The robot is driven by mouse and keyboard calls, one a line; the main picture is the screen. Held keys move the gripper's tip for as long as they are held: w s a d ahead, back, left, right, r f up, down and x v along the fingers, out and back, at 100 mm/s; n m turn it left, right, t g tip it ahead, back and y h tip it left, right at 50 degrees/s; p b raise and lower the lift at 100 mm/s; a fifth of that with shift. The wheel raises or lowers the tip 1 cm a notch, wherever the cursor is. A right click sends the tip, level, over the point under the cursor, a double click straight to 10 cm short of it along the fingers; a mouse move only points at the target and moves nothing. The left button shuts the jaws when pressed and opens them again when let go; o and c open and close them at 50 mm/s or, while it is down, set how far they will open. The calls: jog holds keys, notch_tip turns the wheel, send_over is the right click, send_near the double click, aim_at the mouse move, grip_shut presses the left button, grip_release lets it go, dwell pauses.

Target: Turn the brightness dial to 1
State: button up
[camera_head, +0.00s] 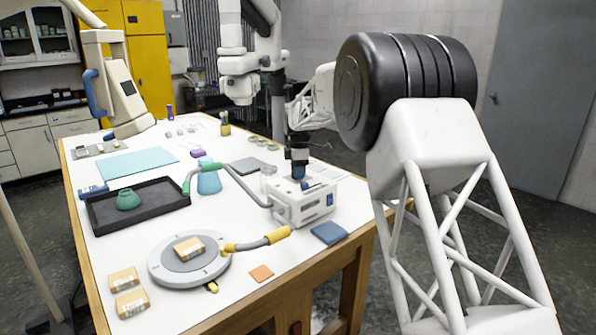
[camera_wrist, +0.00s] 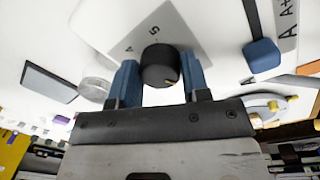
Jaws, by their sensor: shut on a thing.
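The brightness dial is a round black knob (camera_wrist: 159,63) on a grey scale plate (camera_wrist: 128,30) in the wrist view. The digits 5 and 4 show on the plate above the knob; other digits are hidden. A small yellowish mark shows at the knob's lower edge. My gripper (camera_wrist: 160,68) is shut on the knob, with one blue finger on each side. In the head view my gripper (camera_head: 299,174) reaches down onto the top of a white device (camera_head: 303,208), and the knob is hidden there.
A blue-topped lever (camera_wrist: 262,54) stands right of the knob in the wrist view. In the head view, curved arms with green and yellow grips reach near the device. A round turntable (camera_head: 160,270) holding a box (camera_head: 188,248), a black tray (camera_head: 100,222) and a blue pad (camera_head: 329,233) lie around it.

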jog(key=shift+r+n, duration=0.1)
jog(key=shift+n, duration=0.3)
jog(key=o, duration=0.9)
jog(key=shift+s+d+r, duration=0.1)
jog(key=shift+s+r, duration=0.05)
jog(key=shift+r, duration=1.8)
jog(key=shift+s+r, duration=0.1)
jog(key=shift+r, duration=1.8)
